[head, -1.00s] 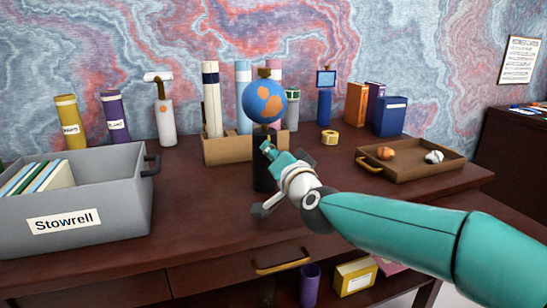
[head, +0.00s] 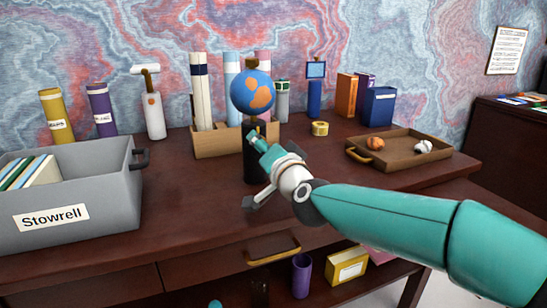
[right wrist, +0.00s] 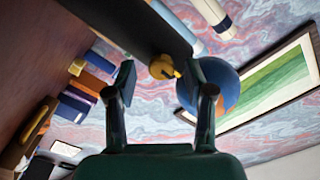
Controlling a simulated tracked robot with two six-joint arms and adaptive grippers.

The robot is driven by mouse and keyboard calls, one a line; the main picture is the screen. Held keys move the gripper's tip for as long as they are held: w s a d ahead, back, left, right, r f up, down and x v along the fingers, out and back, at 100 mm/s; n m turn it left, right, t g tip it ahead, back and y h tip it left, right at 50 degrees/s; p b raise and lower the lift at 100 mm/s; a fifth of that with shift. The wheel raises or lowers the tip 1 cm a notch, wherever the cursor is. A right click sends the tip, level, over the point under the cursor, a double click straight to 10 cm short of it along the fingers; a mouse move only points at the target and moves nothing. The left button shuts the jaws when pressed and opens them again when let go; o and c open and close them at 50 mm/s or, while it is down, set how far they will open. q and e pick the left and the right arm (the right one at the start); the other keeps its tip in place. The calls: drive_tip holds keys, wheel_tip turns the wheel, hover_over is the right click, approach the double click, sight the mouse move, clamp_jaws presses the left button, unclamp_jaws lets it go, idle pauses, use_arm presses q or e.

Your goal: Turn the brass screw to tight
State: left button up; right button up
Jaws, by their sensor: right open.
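The brass screw (right wrist: 163,67) is a round brass knob with a small yellow pointer. In the right wrist view it sits between the black stand (right wrist: 125,25) and the blue globe (right wrist: 215,88). In the head view the globe (head: 252,93) tops the upright black stand (head: 254,165), and the screw is hard to make out. My right gripper (head: 254,137) is in front of the stand's upper part, just below the globe. In the right wrist view its fingers (right wrist: 162,78) are apart, with the screw showing between their tips; contact cannot be told. My left gripper is out of view.
A grey bin (head: 75,200) labelled Stowrell stands at the left. A wooden holder with rolled tubes (head: 215,143) is behind the stand. A brown tray (head: 400,160) with two small items is at the right. A drawer handle (head: 273,249) juts from the desk front.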

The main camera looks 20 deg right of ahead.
drive_tip(key=s, duration=1.1)
drive_tip(key=shift+s+d, duration=0.2)
drive_tip(key=shift+f, duration=0.15)
